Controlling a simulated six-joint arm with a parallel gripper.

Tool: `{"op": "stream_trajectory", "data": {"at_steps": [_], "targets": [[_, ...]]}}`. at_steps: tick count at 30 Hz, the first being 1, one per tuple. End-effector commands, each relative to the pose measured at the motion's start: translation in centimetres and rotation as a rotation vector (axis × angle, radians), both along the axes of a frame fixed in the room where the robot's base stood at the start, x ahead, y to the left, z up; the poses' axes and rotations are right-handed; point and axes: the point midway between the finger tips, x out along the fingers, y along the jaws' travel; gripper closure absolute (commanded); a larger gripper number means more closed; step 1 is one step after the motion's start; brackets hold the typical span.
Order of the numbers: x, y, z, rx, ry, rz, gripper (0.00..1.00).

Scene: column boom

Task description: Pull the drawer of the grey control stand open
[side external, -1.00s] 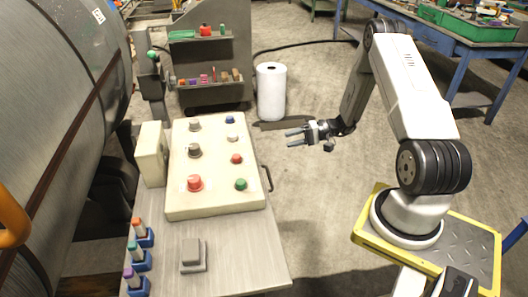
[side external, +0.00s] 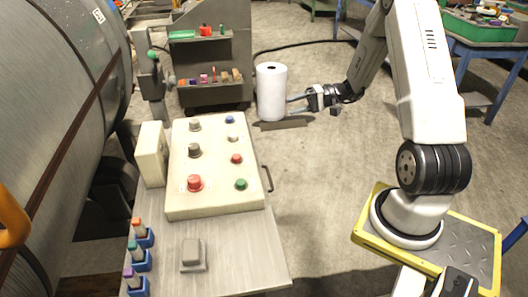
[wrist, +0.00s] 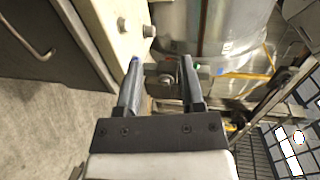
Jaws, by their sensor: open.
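The control stand (side external: 230,240) has a grey top carrying a cream button panel (side external: 215,170). A dark bar handle (side external: 268,180) sticks out from its right side in the side view. In the wrist view the handle (wrist: 38,50) is at the upper left, on a grey front (wrist: 62,30); the drawer's outline is hard to make out, and I see no gap. My gripper (side external: 293,105) is open and empty, beyond and to the right of the handle, apart from it. In the wrist view my gripper's fingers (wrist: 160,68) are spread, with the handle well to their left.
A white roll (side external: 271,92) stands on the floor, overlapping my fingertips in the side view. A grey shelf cart (side external: 212,58) is behind the stand, and a large metal drum (side external: 55,120) is at left.

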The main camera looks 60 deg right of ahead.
Motion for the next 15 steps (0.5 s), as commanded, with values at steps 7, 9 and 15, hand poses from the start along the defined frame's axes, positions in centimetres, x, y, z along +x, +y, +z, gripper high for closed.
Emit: {"op": "stream_trajectory", "data": {"at_steps": [7,9,15], "targets": [[0.0,0.0,1.7,0.000,0.000,0.000,0.50],[0.0,0.0,1.9,0.001,0.001,0.000,0.50],[0.0,0.0,1.9,0.001,0.001,0.000,0.50]]}}
